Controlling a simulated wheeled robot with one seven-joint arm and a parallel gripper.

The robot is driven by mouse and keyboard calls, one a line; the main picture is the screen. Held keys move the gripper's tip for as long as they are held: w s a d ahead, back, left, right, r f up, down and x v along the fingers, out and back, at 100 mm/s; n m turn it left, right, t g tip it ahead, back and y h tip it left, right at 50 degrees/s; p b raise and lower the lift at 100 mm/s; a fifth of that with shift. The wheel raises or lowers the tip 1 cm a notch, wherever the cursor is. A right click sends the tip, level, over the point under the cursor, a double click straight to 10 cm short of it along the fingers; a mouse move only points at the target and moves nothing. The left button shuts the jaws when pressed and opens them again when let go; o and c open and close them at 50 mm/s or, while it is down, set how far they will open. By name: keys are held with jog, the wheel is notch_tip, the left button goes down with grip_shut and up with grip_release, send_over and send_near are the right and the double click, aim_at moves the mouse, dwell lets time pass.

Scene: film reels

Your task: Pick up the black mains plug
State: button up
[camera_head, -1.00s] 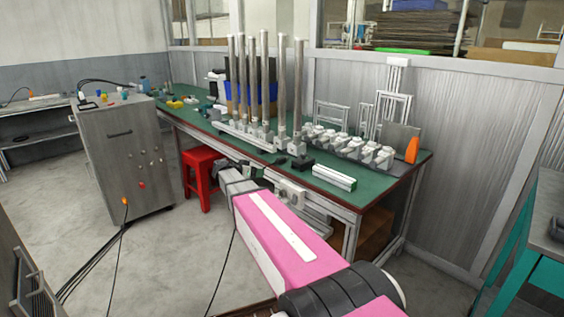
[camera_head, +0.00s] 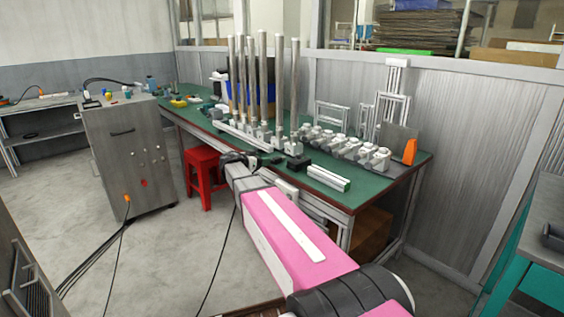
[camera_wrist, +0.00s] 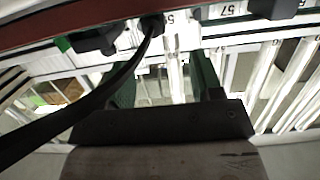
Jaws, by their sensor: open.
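My gripper (camera_wrist: 165,72) shows in the wrist view with its two dark fingers apart and nothing visible between them. In the head view my gripper is at the table's front edge, beyond the pink arm link, and its fingers are hard to make out. In the wrist view a thick black cable runs from the lower left up to a small black end piece (camera_wrist: 152,24), which looks like the black mains plug. It lies beyond the fingertips, by the red-brown table edge. I cannot tell its prongs or exact shape.
Other black pieces (camera_wrist: 98,38) lie near that edge. The green-topped table (camera_head: 385,185) carries upright metal tubes (camera_head: 294,85), a white-and-green block (camera_head: 328,178) and a black block (camera_head: 299,163). A red stool (camera_head: 203,172) and a grey cabinet (camera_head: 125,150) stand to the left.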

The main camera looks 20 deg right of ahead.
aim_at(277, 158)
jog(key=x, duration=0.4)
jog(key=shift+w+d, duration=0.15)
jog(key=shift+d, duration=0.1)
jog(key=shift+s+x, duration=0.15)
jog(key=shift+x, duration=1.2)
jog(key=shift+s+x, duration=0.15)
jog(key=shift+x, duration=1.2)
jog(key=shift+d, duration=0.15)
grip_shut()
